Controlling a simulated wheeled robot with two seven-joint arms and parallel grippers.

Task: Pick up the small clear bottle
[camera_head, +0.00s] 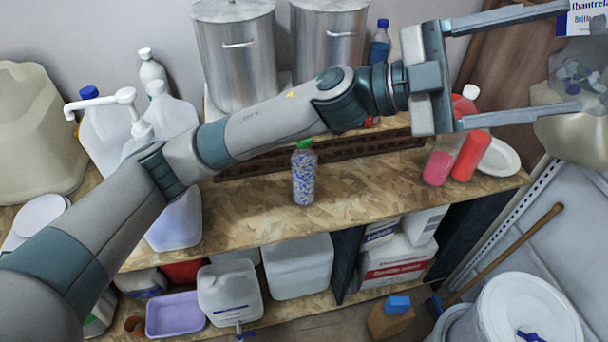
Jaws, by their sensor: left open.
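A small clear bottle (304,177) with a green cap and blue-and-white contents stands upright on the wooden shelf top, near the middle of the view. My right gripper is not in view.
Two metal drums (238,60) stand at the back. A clear bottle with pink contents (437,166) and a red bottle (472,155) stand to the right, near a white plate (499,158). White jugs (172,115) crowd the left. The shelf top (365,195) right of the small bottle is clear.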

